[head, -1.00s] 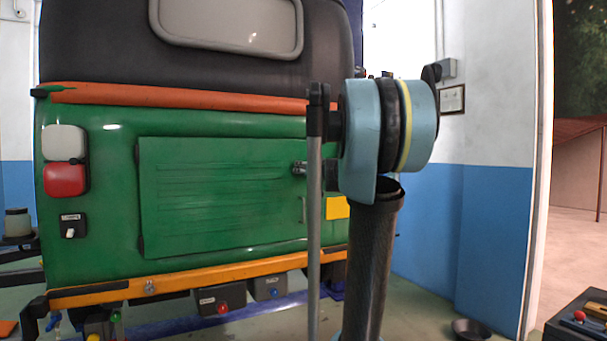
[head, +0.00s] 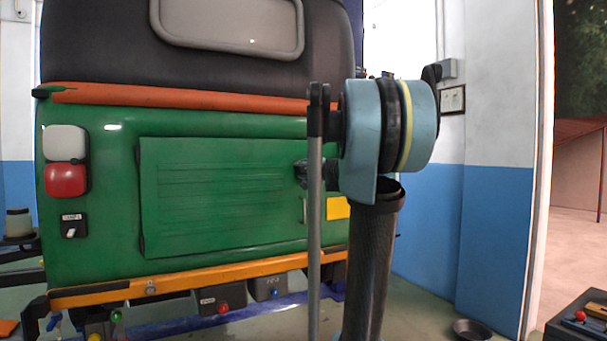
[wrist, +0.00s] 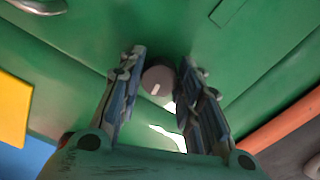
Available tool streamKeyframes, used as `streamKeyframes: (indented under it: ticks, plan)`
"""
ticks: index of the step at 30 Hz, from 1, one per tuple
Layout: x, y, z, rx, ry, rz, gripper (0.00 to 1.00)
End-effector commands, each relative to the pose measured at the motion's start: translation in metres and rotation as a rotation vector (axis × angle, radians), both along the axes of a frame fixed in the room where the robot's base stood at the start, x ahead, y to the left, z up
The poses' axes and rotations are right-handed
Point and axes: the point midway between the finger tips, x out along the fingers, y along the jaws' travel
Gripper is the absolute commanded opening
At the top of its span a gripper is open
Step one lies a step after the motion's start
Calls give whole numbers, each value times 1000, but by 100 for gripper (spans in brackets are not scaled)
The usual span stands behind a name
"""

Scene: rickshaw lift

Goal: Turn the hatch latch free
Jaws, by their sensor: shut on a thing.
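The hatch latch (wrist: 157,80) is a round grey knob with a white mark, seen in the wrist view against the green body. My gripper (wrist: 160,62) is shut on it, with one dark finger on each side. The exact contact at the fingertips is hard to see. In the head view the green ribbed hatch (head: 220,195) lies across the vehicle's rear and looks closed. A dark part of my gripper (head: 301,172) shows at its upper right edge. My arm hides the latch there.
A pale handle (head: 304,210) and a yellow plate (head: 338,208) are near the hatch's right side. An orange bumper (head: 200,280) runs below, with boxes under it. A red lamp (head: 65,180) is at left.

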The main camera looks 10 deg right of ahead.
Motion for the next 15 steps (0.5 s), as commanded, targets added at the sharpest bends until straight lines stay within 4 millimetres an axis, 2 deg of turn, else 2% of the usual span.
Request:
streamKeyframes:
  ticks: [6, 15]
  plan:
    - [1, -3, 0, 114, 37, -9, 8]
    - [1, -4, -1, 189, 61, -10, 9]
